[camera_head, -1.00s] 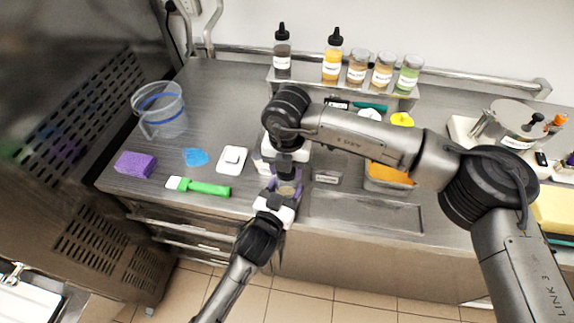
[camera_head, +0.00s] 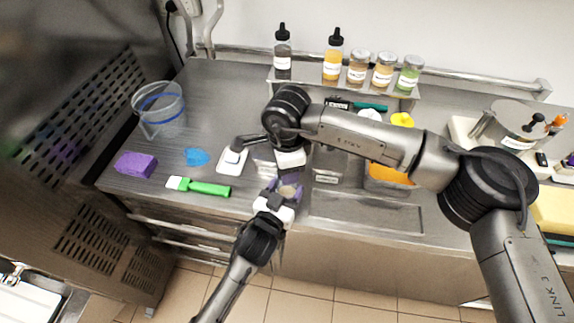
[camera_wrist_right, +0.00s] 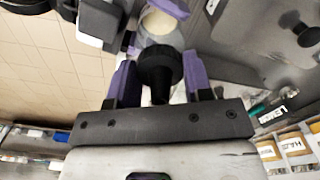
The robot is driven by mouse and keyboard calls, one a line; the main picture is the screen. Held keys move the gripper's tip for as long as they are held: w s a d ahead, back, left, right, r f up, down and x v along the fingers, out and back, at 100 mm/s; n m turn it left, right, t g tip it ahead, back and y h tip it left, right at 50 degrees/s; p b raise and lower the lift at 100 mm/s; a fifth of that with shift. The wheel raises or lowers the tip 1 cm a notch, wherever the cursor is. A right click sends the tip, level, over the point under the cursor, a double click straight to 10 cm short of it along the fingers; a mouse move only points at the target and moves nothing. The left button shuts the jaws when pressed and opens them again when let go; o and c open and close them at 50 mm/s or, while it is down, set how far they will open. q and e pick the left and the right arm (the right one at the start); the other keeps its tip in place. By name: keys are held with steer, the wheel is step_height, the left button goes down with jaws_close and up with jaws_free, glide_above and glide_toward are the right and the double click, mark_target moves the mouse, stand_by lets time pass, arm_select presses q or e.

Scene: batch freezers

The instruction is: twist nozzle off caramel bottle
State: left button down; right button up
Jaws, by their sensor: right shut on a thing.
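The caramel bottle (camera_head: 289,192) is held at the counter's front edge in my left gripper (camera_head: 284,193), whose purple fingers are around it. My right gripper (camera_wrist_right: 160,78) is shut on the black nozzle (camera_wrist_right: 160,68), with a purple finger on either side. The nozzle is apart from the bottle, its tip towards the wrist camera. In the head view the right wrist is just above the bottle and hides the nozzle and fingers.
A rack (camera_head: 345,87) at the back holds several bottles and jars. To the left are a clear jug (camera_head: 160,112), a purple sponge (camera_head: 135,164), a green-handled brush (camera_head: 205,188) and a white scale (camera_head: 232,160). A metal pot (camera_head: 512,125) stands right. Counter between jug and rack is clear.

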steer(key=n, duration=1.1)
steer(key=shift+n, duration=0.4)
steer(key=n, duration=0.5)
steer(key=shift+n, duration=0.4)
steer(key=n, duration=0.6)
steer(key=o, duration=1)
steer(key=shift+r, duration=0.1)
